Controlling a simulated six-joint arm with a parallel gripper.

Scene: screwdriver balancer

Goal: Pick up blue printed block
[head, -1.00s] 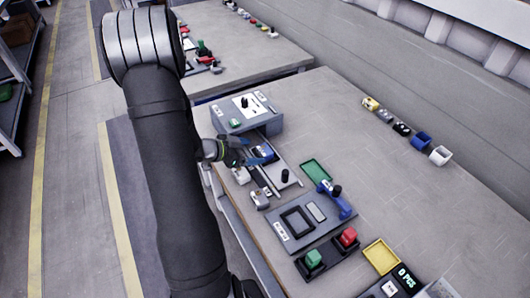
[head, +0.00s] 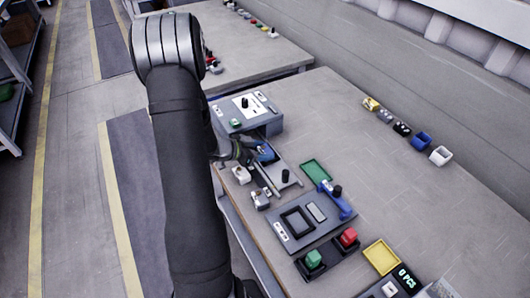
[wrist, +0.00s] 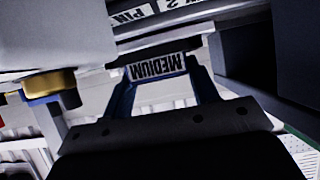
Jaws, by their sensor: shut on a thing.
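The blue printed block (head: 268,153) is at the upper end of the grey rail fixture, just below the grey box, in the head view. My gripper (head: 255,155) reaches it from the left and is shut on it. In the wrist view, a white label reading "MEDIUM" upside down (wrist: 156,68) lies between the two blue fingers of my gripper (wrist: 160,82). Most of the block's body is hidden there. I cannot tell whether the block is lifted clear of the fixture.
The grey box (head: 246,110) stands directly behind the block. A black knob (head: 285,175) sits on the rail fixture, with small grey parts (head: 242,175) to its left. A green tray (head: 315,171) and a blue tool (head: 336,198) lie to the right. The table's right side is mostly clear.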

